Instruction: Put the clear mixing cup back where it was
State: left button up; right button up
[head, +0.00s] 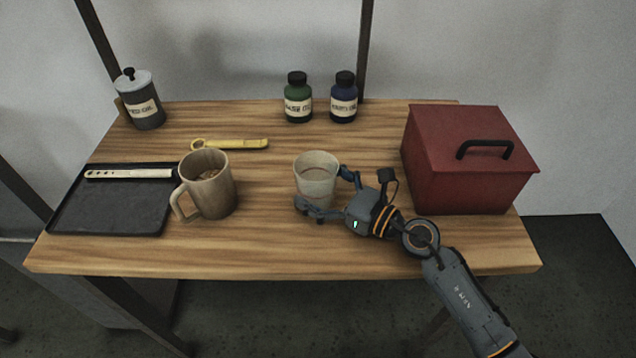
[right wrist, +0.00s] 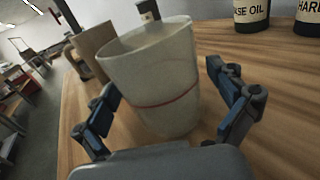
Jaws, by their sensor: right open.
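The clear mixing cup (head: 316,174) stands upright on the wooden table near its middle. It is a pale, translucent cup with a thin red line around it, seen close up in the right wrist view (right wrist: 158,85). My right gripper (head: 326,192) reaches in from the right at the cup's lower part. Its two open fingers (right wrist: 172,105) stand on either side of the cup, and a gap shows between the cup and the right-hand finger. Whether the left-hand finger touches the cup I cannot tell. My left gripper is in neither view.
A beige mug (head: 213,190) stands left of the cup, with a yellow tool (head: 232,144) behind it. A dark tray (head: 108,215) holds a pale strip. A red box (head: 462,165) stands at right. A green bottle (head: 298,100), a blue bottle (head: 343,100) and a grey canister (head: 143,108) stand behind.

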jog(key=shift+r, duration=0.25)
jog(key=b+v, duration=0.3)
jog(key=v, duration=0.8)
jog(key=shift+s+d+f, duration=0.1)
jog(key=shift+d+f, duration=0.05)
jog(key=shift+f, duration=0.05)
jog(key=shift+s+d+r, duration=0.15)
jog(key=shift+s+d, duration=0.05)
jog(key=shift+d, duration=0.05)
